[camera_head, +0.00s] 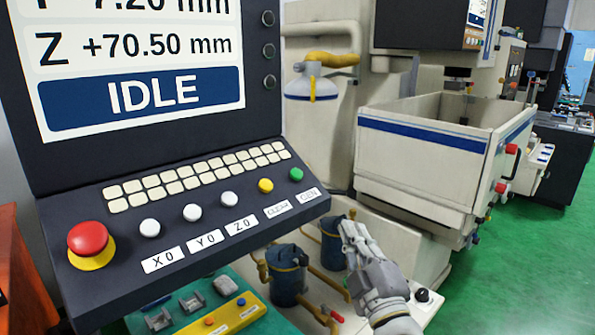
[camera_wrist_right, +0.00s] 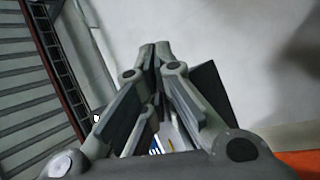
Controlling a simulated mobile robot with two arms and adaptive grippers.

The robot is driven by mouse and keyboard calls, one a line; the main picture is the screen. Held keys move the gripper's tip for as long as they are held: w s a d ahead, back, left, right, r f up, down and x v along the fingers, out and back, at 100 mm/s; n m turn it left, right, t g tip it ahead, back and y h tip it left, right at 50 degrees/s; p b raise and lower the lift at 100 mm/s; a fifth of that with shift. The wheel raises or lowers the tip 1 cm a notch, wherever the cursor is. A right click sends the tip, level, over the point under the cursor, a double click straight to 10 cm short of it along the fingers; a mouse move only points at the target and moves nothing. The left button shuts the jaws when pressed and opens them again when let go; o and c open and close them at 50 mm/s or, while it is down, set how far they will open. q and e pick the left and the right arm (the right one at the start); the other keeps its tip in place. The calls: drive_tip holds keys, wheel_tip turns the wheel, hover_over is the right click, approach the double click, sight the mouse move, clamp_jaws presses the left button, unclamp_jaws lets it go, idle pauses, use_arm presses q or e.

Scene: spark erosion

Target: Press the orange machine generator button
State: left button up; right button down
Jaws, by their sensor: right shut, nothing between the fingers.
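A dark control panel fills the left of the head view. Its row of round buttons has white ones, a yellow-orange button (camera_head: 265,185) and a green button (camera_head: 296,174) at the right end. The small label (camera_head: 310,196) below the green button seems to read GEN; the one below the yellow-orange button is hard to read. My right gripper (camera_head: 348,225) is shut and empty, to the right of the panel's lower right corner, apart from the buttons. In the wrist view its fingertips (camera_wrist_right: 155,48) meet, and no button shows there. My left gripper is not in view.
A red emergency button (camera_head: 88,240) sits at the panel's left. The screen (camera_head: 140,100) above reads IDLE. A beige machine tank (camera_head: 430,150) stands at right, with dark blue canisters (camera_head: 288,275) below. An orange surface (camera_head: 20,260) is at the left edge. Green floor (camera_head: 535,240) is clear at right.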

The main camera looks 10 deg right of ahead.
drive_tip(key=s+a+r+m+g+y, duration=0.3)
drive_tip(key=a+r+m+g+y, duration=0.55)
drive_tip(key=m, duration=0.75)
drive_tip(key=s+a+r+m+g+y, duration=0.4)
drive_tip(key=a+r+m+g+y, duration=0.45)
drive_tip(key=m, duration=0.85)
drive_tip(key=w+d+r+n+t+h, duration=0.1)
drive_tip(key=w+d+r+t+h, duration=0.1)
drive_tip(key=d+t+h, duration=0.1)
drive_tip(key=w+d+r+n+t+h, duration=0.1)
drive_tip(key=w+d+r+t+h, duration=0.2)
drive_tip(key=d, duration=0.4)
drive_tip(key=shift+w+d+t+h, duration=0.35)
drive_tip(key=shift+t+h, duration=0.15)
drive_tip(key=shift+h, duration=0.4)
drive_tip(key=shift+a+f, duration=0.1)
